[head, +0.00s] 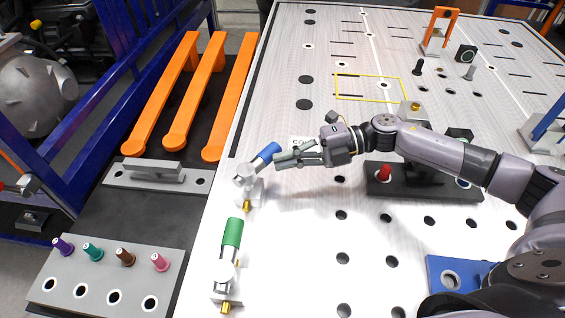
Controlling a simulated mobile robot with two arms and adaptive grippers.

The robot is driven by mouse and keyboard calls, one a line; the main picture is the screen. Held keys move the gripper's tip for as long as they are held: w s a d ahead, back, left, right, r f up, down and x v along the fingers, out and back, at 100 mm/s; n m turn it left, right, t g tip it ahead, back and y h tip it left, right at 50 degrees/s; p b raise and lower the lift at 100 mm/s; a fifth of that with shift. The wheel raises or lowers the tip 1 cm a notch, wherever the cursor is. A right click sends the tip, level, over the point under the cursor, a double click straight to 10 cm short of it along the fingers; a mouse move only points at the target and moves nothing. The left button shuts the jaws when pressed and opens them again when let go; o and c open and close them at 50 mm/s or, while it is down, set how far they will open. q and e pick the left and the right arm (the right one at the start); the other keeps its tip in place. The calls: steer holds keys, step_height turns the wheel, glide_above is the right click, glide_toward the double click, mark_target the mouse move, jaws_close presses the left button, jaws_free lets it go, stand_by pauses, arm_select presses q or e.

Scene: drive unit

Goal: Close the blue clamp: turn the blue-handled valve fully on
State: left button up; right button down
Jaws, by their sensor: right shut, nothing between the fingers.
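The blue-handled valve (247,180) sits near the left edge of the white perforated table. Its blue handle (267,152) slants up to the right from the metal body, and a brass fitting shows below. My right gripper (279,161) reaches in from the right with its fingers shut and empty. Its tips are right beside the blue handle; I cannot tell whether they touch it. A blue bar-shaped part (548,118) on a grey base at the right edge may be the blue clamp; it is cut off by the frame. My left gripper is not in view.
A green-handled valve (232,235) stands just in front of the blue one. A black block with a red knob (383,173) lies under my right forearm. Orange bars (205,90) and a grey plate with coloured pegs (105,275) are at left. An orange clamp (440,30) stands far back.

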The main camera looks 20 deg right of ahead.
mark_target(274, 146)
steer(key=shift+w+a+f+b, duration=0.1)
steer(key=shift+w+b, duration=0.4)
steer(key=shift+w, duration=0.2)
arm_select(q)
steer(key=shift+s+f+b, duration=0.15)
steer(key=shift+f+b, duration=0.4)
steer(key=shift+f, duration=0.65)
arm_select(e)
steer(key=shift+w+a, duration=0.25)
steer(key=shift+w, duration=0.5)
steer(key=shift+w+a, duration=0.25)
steer(key=shift+w, duration=0.45)
